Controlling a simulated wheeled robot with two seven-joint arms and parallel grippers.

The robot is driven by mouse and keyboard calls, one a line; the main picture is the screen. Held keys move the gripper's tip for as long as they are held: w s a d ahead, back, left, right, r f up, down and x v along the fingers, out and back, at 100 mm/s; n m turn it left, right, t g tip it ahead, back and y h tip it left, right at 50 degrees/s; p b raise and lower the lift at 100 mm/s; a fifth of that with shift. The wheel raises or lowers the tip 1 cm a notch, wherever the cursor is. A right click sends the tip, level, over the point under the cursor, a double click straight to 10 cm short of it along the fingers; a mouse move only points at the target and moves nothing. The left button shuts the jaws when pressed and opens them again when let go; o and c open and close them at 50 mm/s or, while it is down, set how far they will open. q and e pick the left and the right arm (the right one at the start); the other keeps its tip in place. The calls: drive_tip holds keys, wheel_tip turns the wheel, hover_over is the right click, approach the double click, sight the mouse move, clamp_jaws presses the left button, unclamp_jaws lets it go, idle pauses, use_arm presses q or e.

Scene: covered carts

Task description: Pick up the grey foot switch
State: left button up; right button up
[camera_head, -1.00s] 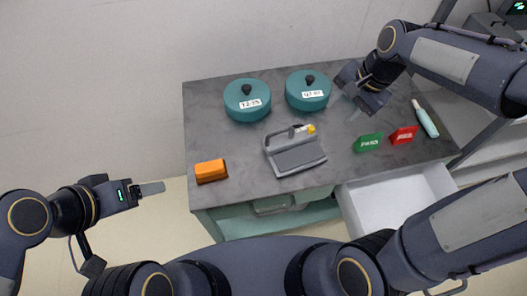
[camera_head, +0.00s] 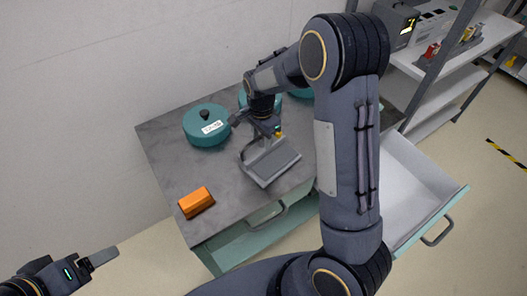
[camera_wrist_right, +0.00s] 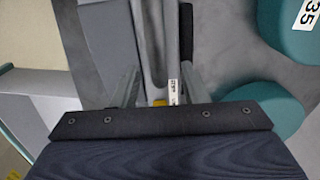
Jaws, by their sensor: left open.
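The grey foot switch (camera_head: 273,164) sits on the dark cart top, its flat pedal towards the front and its raised handle bar at the back. My right gripper (camera_head: 257,136) is over that back bar, pointing down. In the right wrist view its fingers (camera_wrist_right: 157,88) stand apart on either side of the grey bar (camera_wrist_right: 152,42), with gaps visible, so it looks open. A white label and a yellow part of the switch show close to the palm. My left gripper (camera_head: 100,259) is open and empty, off the cart at the lower left.
A teal lidded pot (camera_head: 205,126) stands left of the switch; other teal pots are partly hidden behind my right arm. An orange block (camera_head: 196,202) lies near the front left edge. An open white drawer (camera_head: 405,185) juts out at right. A shelf (camera_head: 455,55) stands beyond.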

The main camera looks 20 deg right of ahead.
drive_tip(key=shift+f, duration=0.75)
clamp_jaws()
drive_tip(key=shift+w+r, duration=0.1)
idle(0.8)
